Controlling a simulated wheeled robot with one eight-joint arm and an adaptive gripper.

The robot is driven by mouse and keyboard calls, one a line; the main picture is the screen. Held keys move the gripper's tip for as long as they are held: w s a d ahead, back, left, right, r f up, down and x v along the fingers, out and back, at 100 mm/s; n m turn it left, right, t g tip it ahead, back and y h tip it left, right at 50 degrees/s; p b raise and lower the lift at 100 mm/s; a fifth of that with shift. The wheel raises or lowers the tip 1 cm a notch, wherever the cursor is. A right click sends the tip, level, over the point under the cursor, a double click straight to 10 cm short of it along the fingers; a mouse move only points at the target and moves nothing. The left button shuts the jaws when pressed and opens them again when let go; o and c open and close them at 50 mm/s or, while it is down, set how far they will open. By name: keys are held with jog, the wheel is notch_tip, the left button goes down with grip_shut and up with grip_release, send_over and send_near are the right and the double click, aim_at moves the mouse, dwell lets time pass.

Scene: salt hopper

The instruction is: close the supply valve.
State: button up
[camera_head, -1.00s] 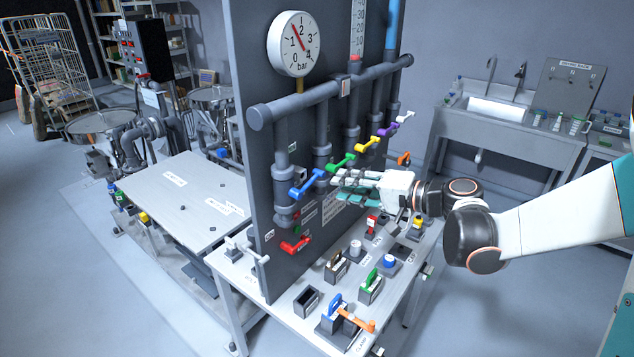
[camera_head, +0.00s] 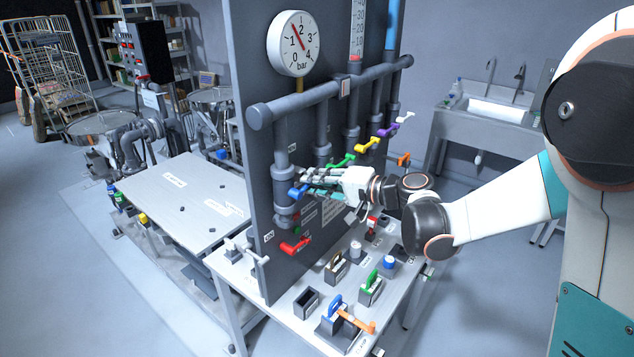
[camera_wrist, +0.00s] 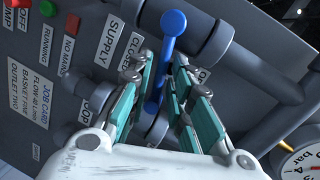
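The supply valve has a blue lever (camera_head: 296,191) on the leftmost pipe of the dark panel. In the wrist view the blue lever (camera_wrist: 174,24) has a round end, beside a "SUPPLY" label (camera_wrist: 118,22) and a partly covered "CLOSED" label (camera_wrist: 133,52). A partly hidden label, apparently "OPEN" (camera_wrist: 93,108), is lower left. My gripper (camera_head: 306,180) is at this lever. In the wrist view my gripper (camera_wrist: 160,72) has its green-padded fingers apart, one on each side of the lever, whose round end reaches past the tips. Contact is unclear. In the head view the fingers hide part of the lever.
Green (camera_head: 341,161), yellow (camera_head: 368,144) and purple (camera_head: 388,130) levers follow to the right. A red lever (camera_head: 295,246) is below. A gauge (camera_head: 295,43) is above. Blocks with handles stand on the bench (camera_head: 290,322) in front.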

grip_shut()
jog(key=shift+f+m+y+b, duration=0.4)
jog(key=shift+f+m+b, duration=0.35)
jog(key=shift+m+b, duration=0.4)
jog(key=o, duration=0.5)
grip_release()
jog(key=shift+d, duration=0.1)
jog(key=shift+o, duration=0.2)
jog(key=v, duration=1.1)
jog(key=shift+d+r, duration=0.3)
jog(key=shift+d, duration=0.1)
